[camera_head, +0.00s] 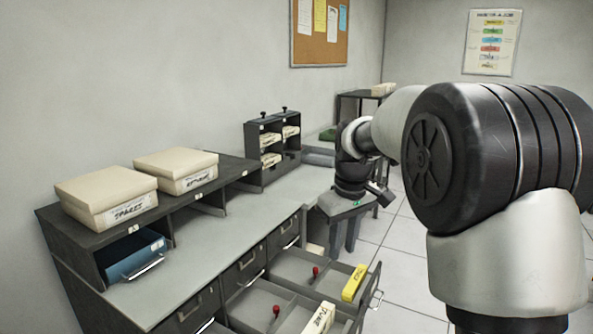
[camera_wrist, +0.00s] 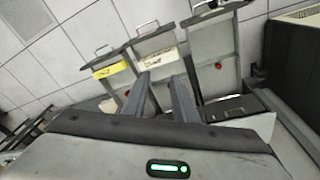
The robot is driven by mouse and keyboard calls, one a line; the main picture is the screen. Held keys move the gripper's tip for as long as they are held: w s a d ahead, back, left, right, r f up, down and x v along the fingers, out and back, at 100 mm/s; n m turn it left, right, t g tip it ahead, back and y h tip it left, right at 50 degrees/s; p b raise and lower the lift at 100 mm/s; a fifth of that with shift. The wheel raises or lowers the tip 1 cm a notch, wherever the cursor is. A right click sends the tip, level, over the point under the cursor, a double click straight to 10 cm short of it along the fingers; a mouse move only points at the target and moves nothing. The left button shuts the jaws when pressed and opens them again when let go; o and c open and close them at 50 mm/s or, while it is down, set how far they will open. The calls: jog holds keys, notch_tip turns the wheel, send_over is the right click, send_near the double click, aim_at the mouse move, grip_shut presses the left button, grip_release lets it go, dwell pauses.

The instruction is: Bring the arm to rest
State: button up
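My gripper (camera_head: 343,238) hangs at the end of my arm, to the right of the desk and just past the open drawers in the head view. In the wrist view my gripper (camera_wrist: 163,88) shows two grey fingers apart with nothing held between them. Open drawers (camera_head: 262,310) lie below and beyond the fingers. A yellow card block (camera_head: 354,283) and a cream labelled card block (camera_head: 319,318) sit in them. Both also show in the wrist view, yellow (camera_wrist: 110,70) and cream (camera_wrist: 157,58).
Two lidded cream boxes (camera_head: 108,195) (camera_head: 177,170) stand on the shelf. A blue drawer (camera_head: 137,258) sits in a cubby. A dark card rack (camera_head: 272,150) stands at the desk's back. The desk top (camera_head: 210,250) is mostly clear. Tiled floor (camera_head: 395,270) lies open to the right.

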jog(key=s+d+r+m+t+p, duration=0.1)
jog(key=s+r+m+p, duration=0.15)
jog(key=s+r, duration=0.65)
jog(key=s+d+r+m+t+p, duration=0.1)
jog(key=s+r+p, duration=0.2)
jog(key=s, duration=0.7)
jog(key=s+d+r+m+t+p, duration=0.1)
jog(key=s+r+p, duration=0.3)
jog(key=s, duration=0.6)
jog(key=shift+d+m+t+p, duration=0.25)
jog(key=shift+m+t+p, duration=0.15)
jog(key=shift+m, duration=0.35)
jog(key=shift+a+r, duration=0.1)
